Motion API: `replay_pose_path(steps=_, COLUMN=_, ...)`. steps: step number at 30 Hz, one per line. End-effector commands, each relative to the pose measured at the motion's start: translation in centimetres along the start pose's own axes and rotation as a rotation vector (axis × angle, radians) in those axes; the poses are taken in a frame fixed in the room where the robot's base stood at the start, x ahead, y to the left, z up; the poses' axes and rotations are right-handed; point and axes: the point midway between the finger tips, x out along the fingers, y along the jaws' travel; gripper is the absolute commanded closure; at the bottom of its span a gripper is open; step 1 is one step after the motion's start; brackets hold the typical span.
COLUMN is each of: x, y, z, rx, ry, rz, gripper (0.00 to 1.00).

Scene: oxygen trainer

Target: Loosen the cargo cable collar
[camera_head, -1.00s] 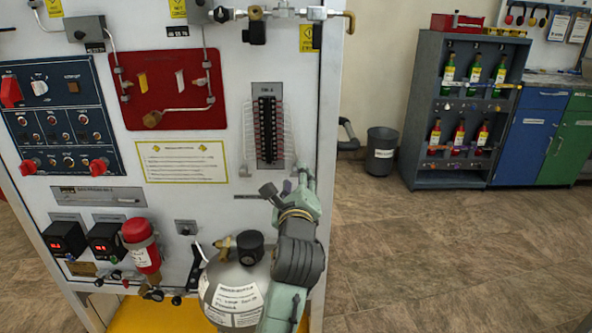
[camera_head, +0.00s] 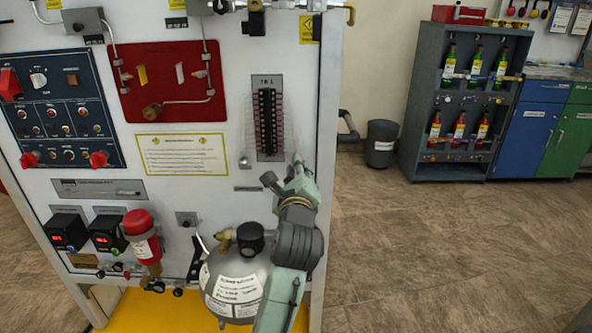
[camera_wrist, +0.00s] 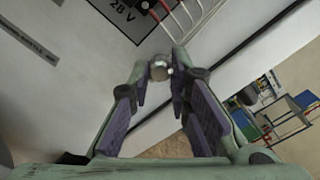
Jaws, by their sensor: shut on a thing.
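In the wrist view, a small round silvery metal piece (camera_wrist: 158,70), which looks like the cable collar, sits between the fingertips of my gripper (camera_wrist: 160,75). The fingers are closed on it at the tips, with purple pads apart lower down. It lies just below a dark terminal block (camera_wrist: 145,8) labelled 28 V, with red and white wires. In the head view my gripper (camera_head: 284,174) is at the white panel, below and right of the tall black terminal strip (camera_head: 268,122). The collar is hidden there by the fingers.
A grey gas cylinder (camera_head: 235,285) with a black-capped valve stands below my gripper, close to the arm. A small silver knob (camera_head: 245,162) is left of the gripper. A red cylinder (camera_head: 142,235) is mounted lower left. The floor right of the panel is clear up to a bin (camera_head: 381,143).

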Motion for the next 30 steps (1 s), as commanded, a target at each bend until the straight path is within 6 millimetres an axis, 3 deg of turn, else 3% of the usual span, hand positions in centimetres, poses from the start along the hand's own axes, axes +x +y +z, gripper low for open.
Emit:
replay_pose_path(steps=17, x=-0.01, y=0.01, z=-0.04, rx=-0.079, ry=0.001, rz=0.0, gripper=1.0)
replay_pose_path(steps=30, x=-0.01, y=-0.12, z=-0.09, rx=-0.443, ry=0.003, rz=0.0, gripper=1.0)
